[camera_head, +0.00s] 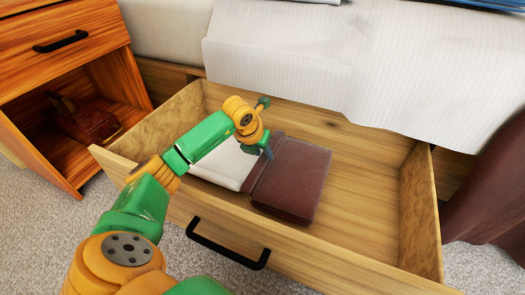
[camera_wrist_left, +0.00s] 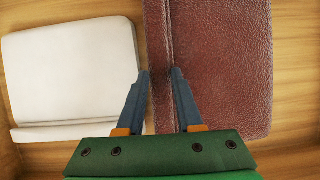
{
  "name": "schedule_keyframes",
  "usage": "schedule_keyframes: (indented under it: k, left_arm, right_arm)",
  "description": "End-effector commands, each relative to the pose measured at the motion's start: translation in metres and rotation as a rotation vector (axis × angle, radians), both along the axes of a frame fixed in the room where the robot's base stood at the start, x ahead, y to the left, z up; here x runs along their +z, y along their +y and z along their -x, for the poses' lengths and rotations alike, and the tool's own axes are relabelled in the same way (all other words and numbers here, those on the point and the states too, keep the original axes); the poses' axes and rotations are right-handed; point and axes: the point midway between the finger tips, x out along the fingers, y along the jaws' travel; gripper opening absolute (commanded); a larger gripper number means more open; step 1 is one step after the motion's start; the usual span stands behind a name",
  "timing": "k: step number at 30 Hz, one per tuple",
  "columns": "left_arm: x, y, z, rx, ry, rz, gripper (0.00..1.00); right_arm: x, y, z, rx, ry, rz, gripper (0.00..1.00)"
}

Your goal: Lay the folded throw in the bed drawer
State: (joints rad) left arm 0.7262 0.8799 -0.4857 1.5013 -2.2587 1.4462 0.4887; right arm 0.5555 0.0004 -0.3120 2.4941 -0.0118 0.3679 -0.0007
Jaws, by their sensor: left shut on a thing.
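The open bed drawer (camera_head: 345,265) is a pale wooden box pulled out from under the bed. A dark red-brown folded piece with a leathery surface, which I take as the folded throw (camera_head: 297,180), lies flat in the middle of the drawer. My left gripper (camera_head: 268,153) is at its left part, shut on it. In the left wrist view the fingers of this gripper (camera_wrist_left: 161,75) straddle a raised fold along the left side of the throw (camera_wrist_left: 225,65). My right gripper is not in view.
A white folded piece (camera_head: 222,165) lies in the drawer just left of the throw, partly behind my arm. The drawer's right part is free. A wooden nightstand (camera_head: 60,80) at left holds a brown item (camera_head: 90,123). A white bedcover (camera_head: 350,65) hangs above the drawer's back.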

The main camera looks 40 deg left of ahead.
Motion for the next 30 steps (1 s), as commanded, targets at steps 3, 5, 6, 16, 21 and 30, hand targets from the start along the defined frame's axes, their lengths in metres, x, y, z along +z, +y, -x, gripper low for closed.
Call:
schedule_keyframes:
  k: [3, 5, 6, 16, 21, 30]
  left_arm:
    - [0.0, 0.0, -0.001, 0.001, -0.003, 0.001, 0.0]
    - [-0.001, 0.0, 0.0, 0.0, 0.0, 0.0, 0.51]
    - [-0.001, 0.0, 0.0, 0.0, 0.0, 0.0, 0.62]
    - [0.002, 0.0, 0.0, 0.001, 0.0, 0.0, 0.65]
    - [0.039, 0.0, 0.009, 0.0, 0.001, -0.002, 0.65]
    - [0.11, -0.003, 0.043, 0.0, 0.001, -0.002, 0.65]
  right_arm:
    - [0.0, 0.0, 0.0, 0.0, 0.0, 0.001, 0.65]
    - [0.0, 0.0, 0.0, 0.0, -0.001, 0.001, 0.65]
    - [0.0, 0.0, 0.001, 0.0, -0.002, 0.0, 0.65]
    - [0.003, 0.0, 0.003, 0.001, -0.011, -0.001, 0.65]
    - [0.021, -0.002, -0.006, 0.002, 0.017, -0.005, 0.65]
    - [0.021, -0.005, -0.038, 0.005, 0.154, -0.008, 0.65]
